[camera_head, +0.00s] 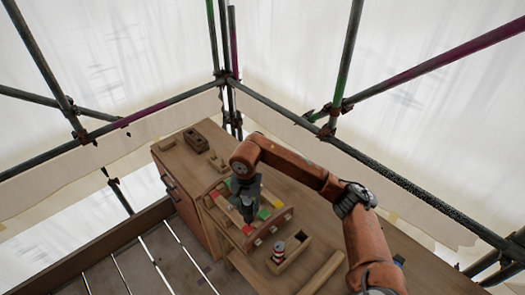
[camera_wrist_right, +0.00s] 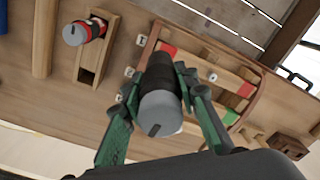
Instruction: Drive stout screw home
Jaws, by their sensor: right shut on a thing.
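A stout dark screw (camera_wrist_right: 160,85) with a grey slotted head shows in the right wrist view, between the green fingers of my right gripper (camera_wrist_right: 160,110). The gripper is shut on it, with the slotted head facing the camera. Its far end points at a wooden frame (camera_wrist_right: 225,75) with red and green patches; I cannot tell whether it is seated there. In the head view my right gripper (camera_head: 246,207) is over this frame (camera_head: 265,232) and hides most of the screw. My left gripper is not in view.
A red, white and black striped piece (camera_head: 279,249) with a grey slotted head stands in a wooden holder (camera_head: 297,256) beside the frame. A dark wooden block (camera_head: 196,141) is at the bench's far end. Scaffold poles and white sheeting surround the bench.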

